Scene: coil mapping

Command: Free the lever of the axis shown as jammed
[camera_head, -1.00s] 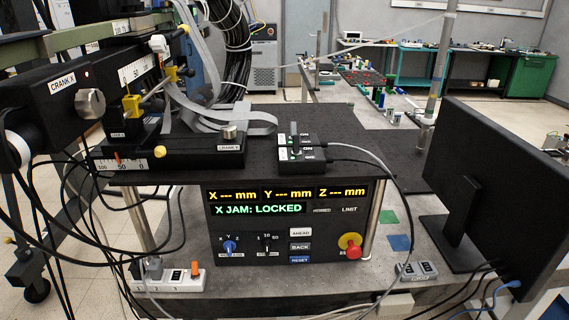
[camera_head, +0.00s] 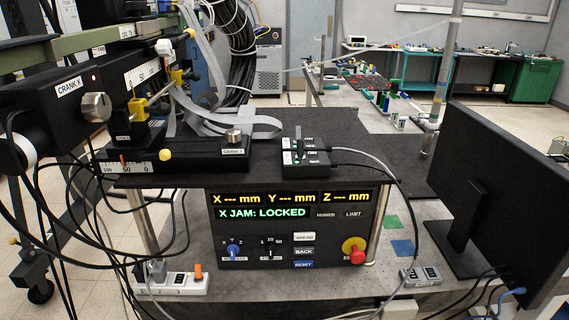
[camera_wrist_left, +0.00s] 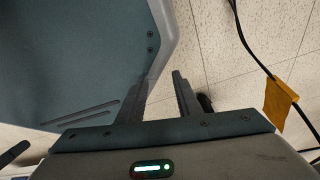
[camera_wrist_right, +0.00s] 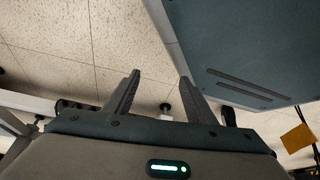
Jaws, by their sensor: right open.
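The panel display (camera_head: 263,212) reads "X JAM: LOCKED", with dashes for X, Y and Z. On the left, the black X axis housing (camera_head: 60,125) carries a CRANK X label and a round grey knob (camera_head: 96,107). Beside it is a yellow block (camera_head: 137,109) above a small label that seems to read LOCK X. A lever with a yellow part (camera_head: 178,76) stands just right of it. Neither gripper shows in the head view. In the wrist views, my left gripper (camera_wrist_left: 164,76) and right gripper (camera_wrist_right: 156,78) are open and empty over the floor, away from the stage.
The CRANK Y knob (camera_head: 234,136) and a switch box (camera_head: 305,158) sit on the black platform. A red stop button (camera_head: 355,250) is on the panel. A monitor (camera_head: 500,195) stands at right. Cables hang at left, and a power strip (camera_head: 180,284) lies below.

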